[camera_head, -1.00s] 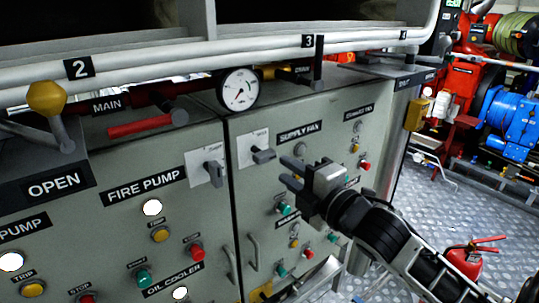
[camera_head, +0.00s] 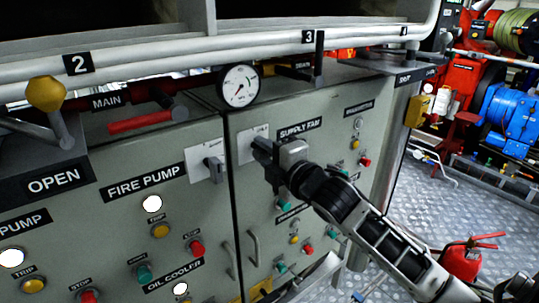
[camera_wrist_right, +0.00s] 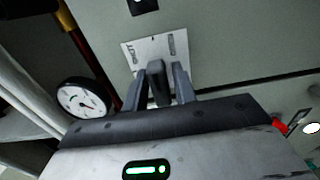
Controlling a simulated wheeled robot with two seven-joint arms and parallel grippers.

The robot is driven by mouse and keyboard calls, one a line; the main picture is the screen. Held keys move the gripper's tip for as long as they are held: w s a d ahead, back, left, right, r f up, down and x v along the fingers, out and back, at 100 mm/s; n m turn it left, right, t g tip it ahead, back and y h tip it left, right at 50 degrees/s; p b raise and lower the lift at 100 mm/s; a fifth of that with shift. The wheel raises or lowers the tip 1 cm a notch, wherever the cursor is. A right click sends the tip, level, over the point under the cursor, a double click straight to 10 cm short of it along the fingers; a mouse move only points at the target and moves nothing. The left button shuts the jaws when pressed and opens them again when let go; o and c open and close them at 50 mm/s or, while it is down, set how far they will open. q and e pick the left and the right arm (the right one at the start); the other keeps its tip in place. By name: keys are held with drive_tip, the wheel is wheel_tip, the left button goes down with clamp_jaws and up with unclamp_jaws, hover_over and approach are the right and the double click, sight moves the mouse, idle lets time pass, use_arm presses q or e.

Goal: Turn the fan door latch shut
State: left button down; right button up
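The fan door latch is a dark grey lever on a white plate (camera_head: 250,143), on the grey door labelled SUPPLY FAN. In the head view my right gripper (camera_head: 262,152) covers most of the lever. In the right wrist view the lever (camera_wrist_right: 157,82) stands between the two fingers of my right gripper (camera_wrist_right: 161,84). The fingers are apart, with a gap to the lever on the right; contact on the left is unclear. The plate also shows in the wrist view (camera_wrist_right: 146,56). My left gripper is not in view.
A similar latch (camera_head: 214,168) sits on the fire pump door to the left. A pressure gauge (camera_head: 240,86) and white pipes run above. Door handles (camera_head: 254,248) and coloured buttons are lower down. A red extinguisher (camera_head: 462,262) stands on the open floor at right.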

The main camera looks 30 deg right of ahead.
clamp_jaws()
drive_tip(key=n, duration=0.4)
drive_tip(key=shift+n, duration=0.3)
drive_tip(key=n, duration=0.2)
drive_tip(key=shift+d+n, duration=0.1)
drive_tip(key=shift+n, duration=0.3)
drive_tip(key=n, duration=0.2)
drive_tip(key=shift+n, duration=0.4)
drive_tip(key=n, duration=0.6)
drive_tip(key=shift+r, duration=0.1)
drive_tip(key=shift+c, duration=0.6)
unclamp_jaws()
drive_tip(key=shift+n, duration=0.7)
drive_tip(key=o, duration=0.4)
drive_tip(key=shift+o, duration=0.2)
drive_tip(key=shift+s, duration=0.1)
